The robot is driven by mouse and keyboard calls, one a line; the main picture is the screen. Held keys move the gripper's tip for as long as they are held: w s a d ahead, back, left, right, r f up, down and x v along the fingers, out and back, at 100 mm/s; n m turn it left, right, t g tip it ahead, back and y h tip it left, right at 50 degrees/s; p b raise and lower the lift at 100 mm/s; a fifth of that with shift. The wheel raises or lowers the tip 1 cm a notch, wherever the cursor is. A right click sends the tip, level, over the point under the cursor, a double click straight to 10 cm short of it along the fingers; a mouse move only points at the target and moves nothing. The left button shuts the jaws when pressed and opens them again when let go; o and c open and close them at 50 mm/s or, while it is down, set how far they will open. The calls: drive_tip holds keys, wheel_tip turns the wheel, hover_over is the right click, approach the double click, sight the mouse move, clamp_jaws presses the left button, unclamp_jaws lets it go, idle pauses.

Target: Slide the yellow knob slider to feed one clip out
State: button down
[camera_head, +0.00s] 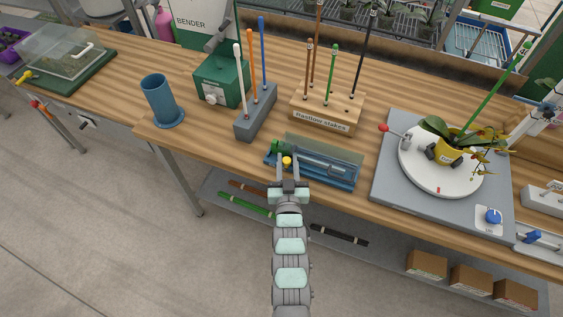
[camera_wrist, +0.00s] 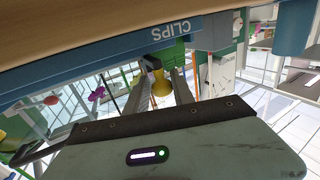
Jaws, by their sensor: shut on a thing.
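The blue clip feeder (camera_head: 330,180) lies at the bench's front edge, with a clear cover and a long pale channel inside. Its blue front with the label CLIPS (camera_wrist: 175,33) shows upside down in the wrist view. The yellow knob (camera_head: 287,161) is at the feeder's left end, beside a green part (camera_head: 278,147). My gripper (camera_head: 289,158) reaches in from the front and is shut on the knob. In the wrist view the knob (camera_wrist: 158,85) sits between my two fingers, which partly hide it. I cannot make out single clips.
A grey block with coloured rods (camera_head: 255,118) stands left of the feeder. The wooden Rasllow stakes rack (camera_head: 322,116) is behind it. A grey turntable base (camera_head: 388,185) with a potted orchid (camera_head: 450,147) is to the right.

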drive_tip(key=shift+f, duration=0.15)
drive_tip(key=c, duration=1.2)
unclamp_jaws()
drive_tip(key=shift+s, duration=0.1)
drive_tip(key=shift+s, duration=0.1)
drive_tip(key=s, duration=1)
drive_tip(key=shift+s+p, duration=0.3)
drive_tip(key=shift+p, duration=0.05)
